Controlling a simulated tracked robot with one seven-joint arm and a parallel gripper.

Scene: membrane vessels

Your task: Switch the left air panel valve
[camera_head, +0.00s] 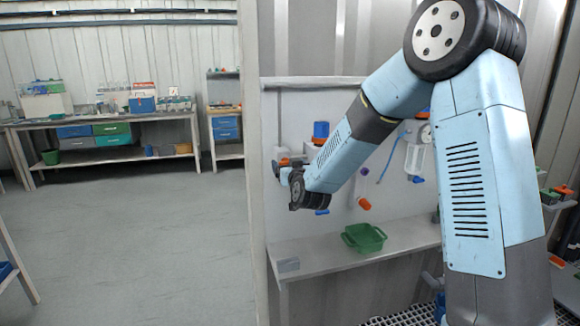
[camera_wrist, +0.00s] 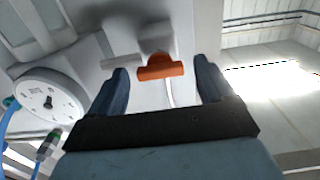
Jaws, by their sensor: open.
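An orange valve handle (camera_wrist: 160,68) shows in the wrist view on a pale fitting at the panel. It lies between the two dark fingers of my gripper (camera_wrist: 160,82), near their tips, with a visible gap on each side. My gripper is open and holds nothing. In the head view my gripper (camera_head: 282,171) is at the left end of the pale panel (camera_head: 345,105), and a small orange part (camera_head: 285,161) shows beside it. My arm hides part of the panel, and I cannot tell there whether the fingers touch the handle.
A round white gauge (camera_wrist: 47,97) is left of my gripper in the wrist view. On the panel are a blue part (camera_head: 320,130) and an orange knob (camera_head: 364,203). A green basket (camera_head: 364,238) sits on the shelf (camera_head: 410,236) below. Open floor (camera_head: 150,235) lies left.

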